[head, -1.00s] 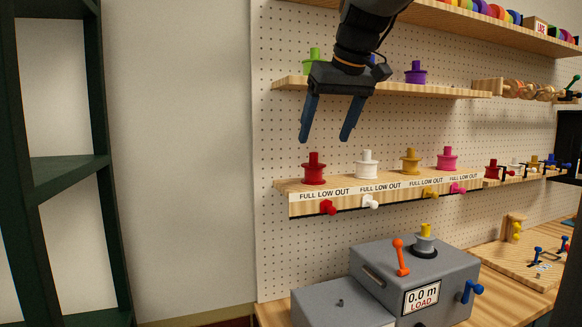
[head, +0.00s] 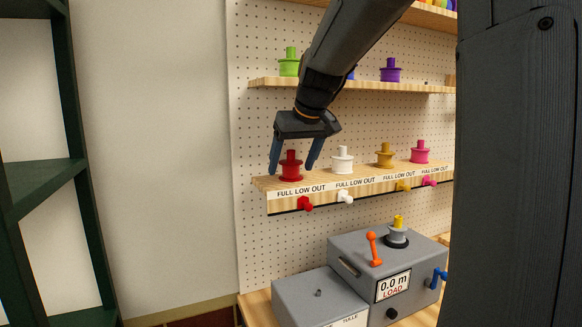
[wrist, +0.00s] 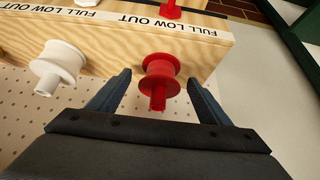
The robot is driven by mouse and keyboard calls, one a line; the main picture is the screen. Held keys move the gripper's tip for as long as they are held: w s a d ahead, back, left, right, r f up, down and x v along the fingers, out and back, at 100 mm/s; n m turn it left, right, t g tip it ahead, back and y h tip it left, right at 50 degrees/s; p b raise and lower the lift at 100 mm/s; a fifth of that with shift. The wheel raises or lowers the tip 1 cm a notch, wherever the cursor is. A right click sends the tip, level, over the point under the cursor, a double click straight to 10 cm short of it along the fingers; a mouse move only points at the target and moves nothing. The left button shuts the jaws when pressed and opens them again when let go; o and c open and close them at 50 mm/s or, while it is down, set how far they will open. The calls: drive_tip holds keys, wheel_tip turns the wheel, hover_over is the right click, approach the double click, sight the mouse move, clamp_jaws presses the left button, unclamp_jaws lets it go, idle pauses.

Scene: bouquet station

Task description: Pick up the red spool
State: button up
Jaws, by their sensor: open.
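The red spool (head: 291,167) stands upright at the left end of the lower labelled shelf (head: 262,184). In the wrist view the red spool (wrist: 160,76) sits between the two fingers, with a gap on each side. My gripper (head: 293,172) is open, with one blue finger to the left of the spool and one to the right. It also shows in the wrist view (wrist: 158,82), its fingertips level with the spool. I cannot tell exactly how far the fingers reach around it.
A white spool (head: 342,160) stands just right of my right finger. A yellow spool (head: 384,156) and a pink spool (head: 420,153) stand further right. The upper shelf (head: 265,84) holds green and purple spools. A grey machine (head: 350,262) stands below. A dark green rack (head: 45,185) is at the left.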

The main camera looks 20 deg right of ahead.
drive_tip(key=shift+c, duration=0.2)
drive_tip(key=c, duration=1.1)
drive_tip(key=shift+c, duration=0.2)
drive_tip(key=shift+r, duration=0.1)
drive_tip(key=shift+r+p, duration=0.75)
drive_tip(key=b, duration=0.1)
drive_tip(key=t+b, duration=0.1)
drive_tip(key=b, duration=0.1)
drive_tip(key=shift+s+f, duration=0.15)
drive_tip(key=shift+f, duration=0.1)
drive_tip(key=s+t+b, duration=0.1)
drive_tip(key=t+b, duration=0.1)
drive_tip(key=b, duration=0.6)
